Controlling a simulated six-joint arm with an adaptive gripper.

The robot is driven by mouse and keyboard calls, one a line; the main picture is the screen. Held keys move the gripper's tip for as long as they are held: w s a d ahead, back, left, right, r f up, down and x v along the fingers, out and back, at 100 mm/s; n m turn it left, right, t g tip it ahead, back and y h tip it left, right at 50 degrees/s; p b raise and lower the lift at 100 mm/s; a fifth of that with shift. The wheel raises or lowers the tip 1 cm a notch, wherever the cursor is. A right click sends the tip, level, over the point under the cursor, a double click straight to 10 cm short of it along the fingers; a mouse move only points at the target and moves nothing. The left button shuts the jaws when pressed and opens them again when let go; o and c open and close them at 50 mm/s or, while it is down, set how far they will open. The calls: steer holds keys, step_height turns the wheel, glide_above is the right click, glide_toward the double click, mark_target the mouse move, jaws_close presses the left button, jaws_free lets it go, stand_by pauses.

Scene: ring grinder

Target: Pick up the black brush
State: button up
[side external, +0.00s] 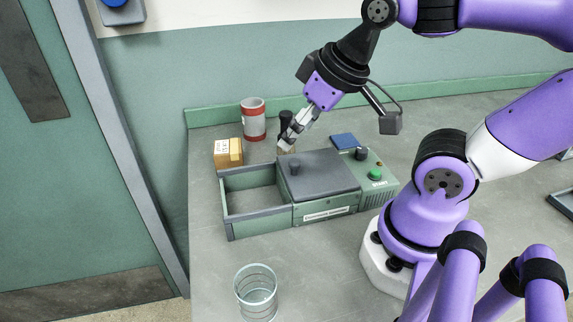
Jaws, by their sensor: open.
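The black brush (286,120) stands upright behind the grey-green grinder, with its dark handle up and its lower part mostly hidden by my gripper and the grinder. My gripper (287,143) is open and tilted down to the left, with its fingertips at the brush's lower handle. Whether the fingers touch the brush or sit around it or in front of it, I cannot tell from this view.
The ring grinder (318,172) has an open tray (256,214) on its left and a green button (375,174) on its right. A red and white can (253,121), a cardboard box (228,153) and a blue pad (344,141) stand nearby. A glass beaker (256,292) is at the front.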

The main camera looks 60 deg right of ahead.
steer(key=m+g, duration=0.4)
steer(key=g, duration=0.1)
glide_above(286, 125)
steer(key=shift+w+d+f, duration=0.25)
steer(key=shift+d+f, duration=0.05)
steer(key=shift+f, duration=0.35)
steer(key=shift+g, duration=0.3)
steer(key=f, duration=0.4)
steer(key=shift+w+d+f, duration=0.1)
steer(key=shift+d+f, duration=0.2)
step_height(286, 125, down, 6)
steer(key=shift+f, duration=0.1)
jaws_close()
